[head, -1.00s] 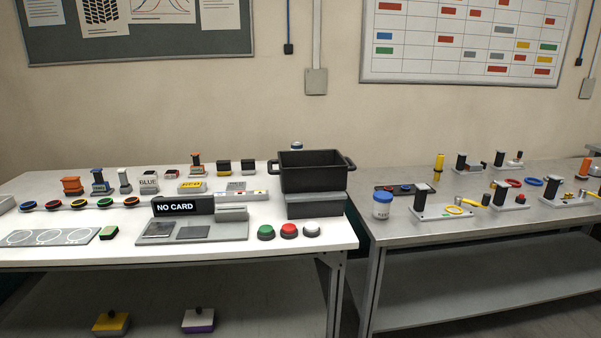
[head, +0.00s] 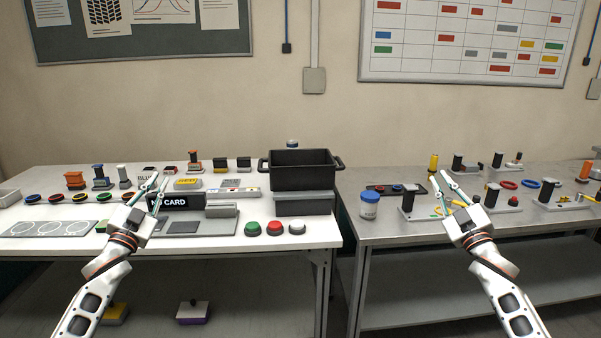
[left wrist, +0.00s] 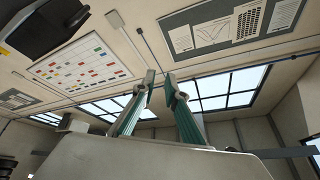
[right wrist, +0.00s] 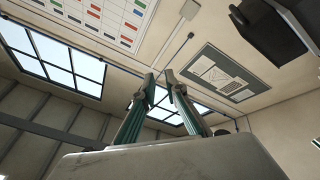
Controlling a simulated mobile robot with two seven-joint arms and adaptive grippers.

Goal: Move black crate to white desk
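The black crate (head: 301,176) is an open-topped bin with a handle on each side. It sits upright on a grey block (head: 304,207) at the right end of the white desk (head: 285,245). My left gripper (head: 158,180) is open and empty, to the left of the crate, in front of the NO CARD sign. My right gripper (head: 441,177) is open and empty, to the right of the crate, in front of the grey table. A dark shape that looks like the crate shows at the top of the left wrist view (left wrist: 45,22) and right wrist view (right wrist: 268,30).
The white desk holds green, red and white buttons (head: 274,229), the NO CARD device (head: 187,201) and several small parts. The grey metal table (head: 400,231) at right holds a blue-lidded jar (head: 369,205) and several fixtures. A narrow gap separates the tables.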

